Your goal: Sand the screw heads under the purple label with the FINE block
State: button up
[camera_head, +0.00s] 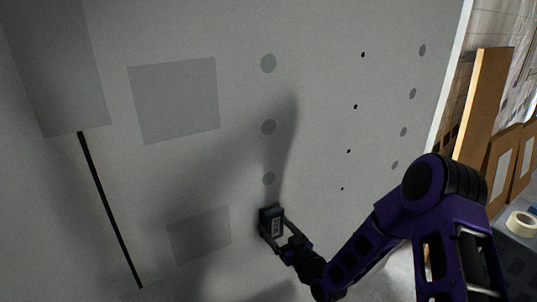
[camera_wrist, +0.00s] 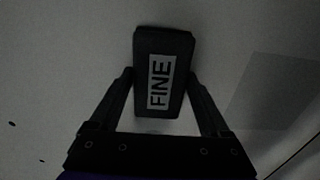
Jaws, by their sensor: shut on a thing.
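My gripper (camera_head: 274,229) is shut on a dark block (camera_head: 270,216) low in the middle of the head view. In the wrist view the block (camera_wrist: 165,45) shows a white label reading FINE, with one finger on each side. The block is at or very close to the pale grey panel (camera_head: 330,90); contact cannot be told. A column of grey round spots (camera_head: 269,178), likely screw heads, runs up the panel above the block. Another column of grey spots (camera_head: 403,132) is farther right. No purple label can be made out in either view.
Small black dots (camera_head: 355,107) run between the two columns. Darker grey rectangles (camera_head: 175,100) and a black strip (camera_head: 108,208) lie on the panel's left. Beyond the panel's right edge are brown boards (camera_head: 482,105) and a roll of tape (camera_head: 522,223).

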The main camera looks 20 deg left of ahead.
jog(key=shift+r+p, duration=5.1)
jog(key=shift+r, duration=7.45)
jog(key=shift+r+p, duration=0.4)
jog(key=shift+r, duration=9.15)
notch_tip(320, 180, down, 13)
jog(key=b, duration=1.1)
jog(key=shift+r, duration=0.1)
jog(key=shift+a+f, duration=0.1)
jog(key=shift+f, duration=14.7)
